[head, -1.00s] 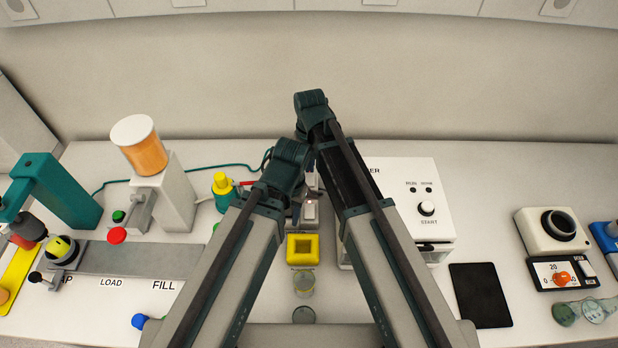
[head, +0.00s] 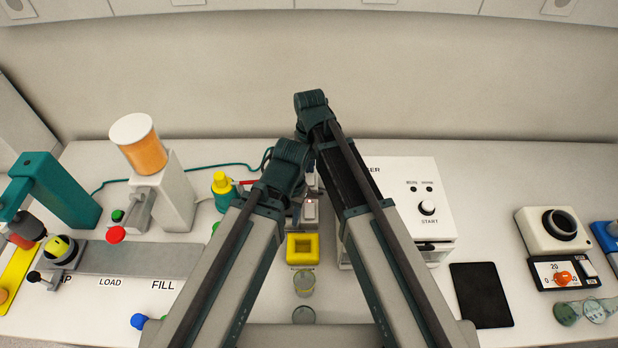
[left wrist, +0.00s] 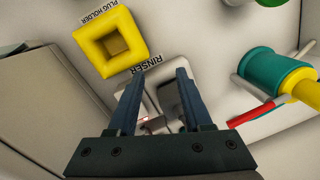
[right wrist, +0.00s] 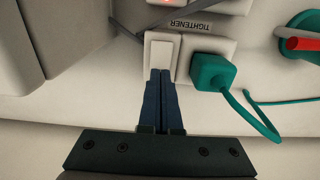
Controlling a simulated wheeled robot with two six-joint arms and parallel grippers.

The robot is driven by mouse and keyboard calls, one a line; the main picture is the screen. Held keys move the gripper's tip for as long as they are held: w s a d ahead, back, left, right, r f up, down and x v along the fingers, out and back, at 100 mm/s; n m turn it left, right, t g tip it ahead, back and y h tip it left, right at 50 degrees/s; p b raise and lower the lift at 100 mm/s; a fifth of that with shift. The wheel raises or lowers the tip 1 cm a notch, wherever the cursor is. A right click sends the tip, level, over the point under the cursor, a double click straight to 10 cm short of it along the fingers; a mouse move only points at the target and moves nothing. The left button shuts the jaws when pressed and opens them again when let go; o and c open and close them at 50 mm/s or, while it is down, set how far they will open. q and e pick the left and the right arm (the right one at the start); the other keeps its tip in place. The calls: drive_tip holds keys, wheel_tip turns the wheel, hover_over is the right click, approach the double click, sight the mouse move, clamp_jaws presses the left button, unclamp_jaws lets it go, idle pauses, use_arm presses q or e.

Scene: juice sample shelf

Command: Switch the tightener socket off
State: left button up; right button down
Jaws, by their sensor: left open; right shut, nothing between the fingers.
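The tightener socket (right wrist: 208,48) shows in the right wrist view, with its label beside it. Its pale rocker switch (right wrist: 161,54) looks unlit, and a teal plug (right wrist: 212,72) with a cable sits in the socket. My right gripper (right wrist: 160,73) is shut and empty, its fingertips at the switch's near end; I cannot tell whether they press it. My left gripper (left wrist: 158,76) is open above the rinser socket (left wrist: 164,98), which is partly hidden by its fingers. A red glow shows on the neighbouring socket's switch (right wrist: 166,3). In the head view my arms hide most of the sockets.
A yellow plug holder (head: 303,248) stands in front of the sockets. A white machine with a START knob (head: 407,198) stands close on the right.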

use_arm(q)
drive_tip(key=shift+f+b, duration=0.65)
drive_tip(key=shift+f, duration=0.05)
use_arm(e)
drive_tip(key=shift+f, duration=0.7)
use_arm(q)
drive_tip(key=shift+r, duration=0.1)
use_arm(e)
drive_tip(key=shift+r, duration=0.1)
wheel_tip(320, 180, up, 7)
drive_tip(key=p, duration=0.7)
use_arm(q)
wheel_tip(320, 180, up, 7)
